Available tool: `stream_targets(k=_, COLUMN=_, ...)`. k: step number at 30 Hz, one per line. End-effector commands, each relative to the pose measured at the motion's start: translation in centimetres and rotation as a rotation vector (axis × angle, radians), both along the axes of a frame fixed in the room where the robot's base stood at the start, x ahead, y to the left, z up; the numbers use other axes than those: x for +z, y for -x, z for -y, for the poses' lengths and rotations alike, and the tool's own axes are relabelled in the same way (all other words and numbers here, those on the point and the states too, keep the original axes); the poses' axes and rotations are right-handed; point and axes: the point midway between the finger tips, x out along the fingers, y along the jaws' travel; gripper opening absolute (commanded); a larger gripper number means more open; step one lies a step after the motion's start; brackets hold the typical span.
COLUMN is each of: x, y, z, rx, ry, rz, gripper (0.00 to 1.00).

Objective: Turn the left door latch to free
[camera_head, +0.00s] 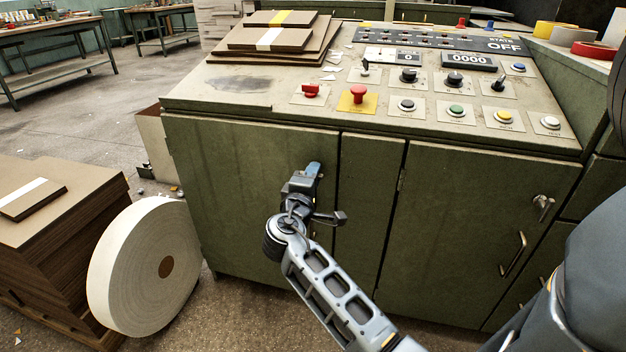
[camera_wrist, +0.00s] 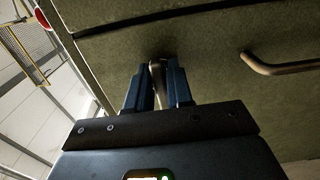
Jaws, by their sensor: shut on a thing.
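The left green door (camera_head: 235,180) of the machine cabinet is shut. In the wrist view, the left door latch (camera_wrist: 157,77) is a small metal lever standing between my two blue-grey fingers. My gripper (camera_head: 313,172) is at the upper right part of this door, shut on the latch; its fingers also show in the wrist view (camera_wrist: 156,92). In the head view my gripper hides the latch, so its angle there cannot be told. The right door (camera_head: 465,220) is shut and has its own latch (camera_head: 542,204).
A bar handle (camera_wrist: 285,66) is beside the latch in the wrist view. The right door has a handle (camera_head: 513,255). A sloping control panel (camera_head: 430,110) with buttons overhangs the doors. A white roll (camera_head: 140,265) and a brown board stack (camera_head: 60,235) stand at left.

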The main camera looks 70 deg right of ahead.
Motion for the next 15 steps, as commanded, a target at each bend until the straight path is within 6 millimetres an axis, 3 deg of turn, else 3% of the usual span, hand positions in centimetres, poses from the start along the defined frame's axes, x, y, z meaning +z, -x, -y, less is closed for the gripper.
stream_targets(k=14, x=-0.15, y=0.07, z=0.02, rx=-0.001, ry=-0.003, rz=0.014, gripper=0.0)
stream_targets(k=15, x=-0.15, y=0.07, z=0.02, rx=-0.001, ry=-0.003, rz=0.014, gripper=0.22)
